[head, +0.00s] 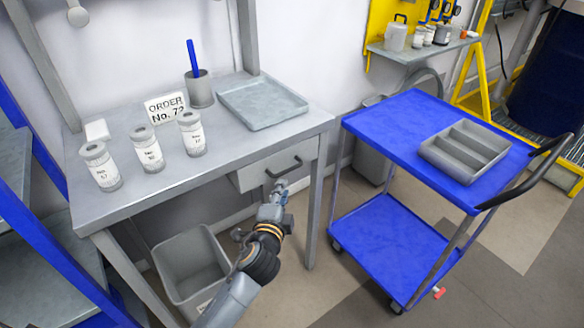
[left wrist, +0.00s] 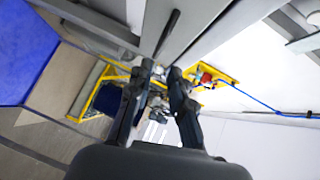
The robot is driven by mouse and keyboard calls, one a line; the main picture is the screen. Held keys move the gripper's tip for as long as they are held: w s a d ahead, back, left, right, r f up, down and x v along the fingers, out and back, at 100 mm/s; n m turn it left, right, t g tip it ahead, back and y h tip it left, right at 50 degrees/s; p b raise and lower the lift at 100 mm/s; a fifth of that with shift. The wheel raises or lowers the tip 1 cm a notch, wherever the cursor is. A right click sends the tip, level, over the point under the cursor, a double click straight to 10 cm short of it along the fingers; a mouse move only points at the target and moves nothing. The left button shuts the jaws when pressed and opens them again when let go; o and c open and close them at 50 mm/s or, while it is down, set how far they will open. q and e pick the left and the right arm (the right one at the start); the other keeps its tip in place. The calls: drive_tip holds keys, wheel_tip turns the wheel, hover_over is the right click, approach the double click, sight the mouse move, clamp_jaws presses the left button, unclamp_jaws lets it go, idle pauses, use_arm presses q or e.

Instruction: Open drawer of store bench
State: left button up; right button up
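The store bench (head: 215,150) is a grey table with one drawer (head: 254,175) under its right end. The drawer looks shut, its front close under the bench top. A dark bar handle (head: 284,167) crosses the drawer front. It also shows as a dark bar (left wrist: 168,33) in the left wrist view. My left gripper (head: 279,186) is just in front of and below the handle. In the left wrist view its two fingers (left wrist: 161,70) are apart, with the handle just beyond the tips. I cannot tell whether they touch it. My right gripper is out of view.
On the bench stand three labelled jars (head: 148,149), an order sign (head: 165,107), a cup with a blue stick (head: 199,90) and a tray (head: 263,102). A grey bin (head: 190,262) is below. A blue cart (head: 395,130) stands close on the right.

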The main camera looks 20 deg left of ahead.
sight(290, 170)
use_arm(q)
drive_tip(key=w, duration=0.3)
drive_tip(key=w+f, duration=0.1)
drive_tip(key=w, duration=0.3)
drive_tip(key=w+a, duration=0.1)
drive_tip(key=w, duration=0.2)
drive_tip(key=shift+w+f+b, duration=0.3)
drive_tip(key=shift+f, duration=0.1)
clamp_jaws()
